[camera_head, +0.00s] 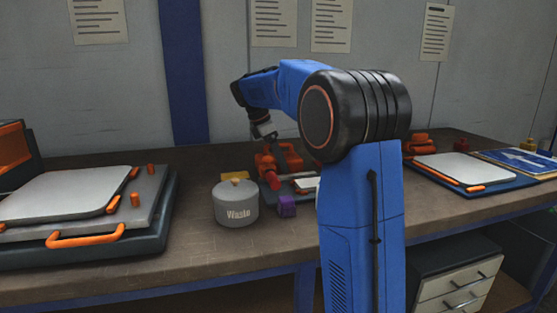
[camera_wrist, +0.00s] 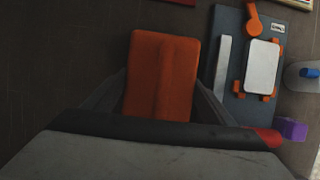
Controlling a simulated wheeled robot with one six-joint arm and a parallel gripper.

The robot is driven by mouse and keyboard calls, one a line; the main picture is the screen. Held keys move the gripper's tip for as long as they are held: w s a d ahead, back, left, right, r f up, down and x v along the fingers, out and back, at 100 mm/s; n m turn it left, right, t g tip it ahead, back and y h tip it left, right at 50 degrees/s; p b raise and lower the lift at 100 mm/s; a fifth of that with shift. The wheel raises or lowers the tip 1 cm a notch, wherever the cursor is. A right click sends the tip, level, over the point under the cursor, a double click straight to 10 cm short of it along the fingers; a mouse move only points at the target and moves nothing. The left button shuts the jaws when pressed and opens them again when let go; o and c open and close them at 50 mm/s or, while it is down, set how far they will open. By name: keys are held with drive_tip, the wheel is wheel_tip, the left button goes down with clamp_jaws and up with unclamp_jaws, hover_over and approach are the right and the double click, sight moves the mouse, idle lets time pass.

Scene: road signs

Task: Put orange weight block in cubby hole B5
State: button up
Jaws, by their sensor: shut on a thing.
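An orange block (camera_wrist: 160,75) fills the space between the two fingers of my gripper (camera_wrist: 160,100) in the wrist view. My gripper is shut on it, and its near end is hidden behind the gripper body. In the head view my gripper (camera_head: 262,138) is over the back part of the workbench, by a cluster of orange parts. I cannot tell the held block from those parts there. No cubby holes or B5 label show in either view.
A grey "Waste" pot (camera_head: 236,204), a purple cube (camera_head: 287,206) and a yellow block (camera_head: 234,176) stand near my gripper. A blue-grey board (camera_wrist: 238,95) with a white plate lies beside it. A large case (camera_head: 150,225) is at left; the bench front between is clear.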

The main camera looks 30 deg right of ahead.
drive_tip(key=shift+f, duration=0.1)
drive_tip(key=o, duration=1.8)
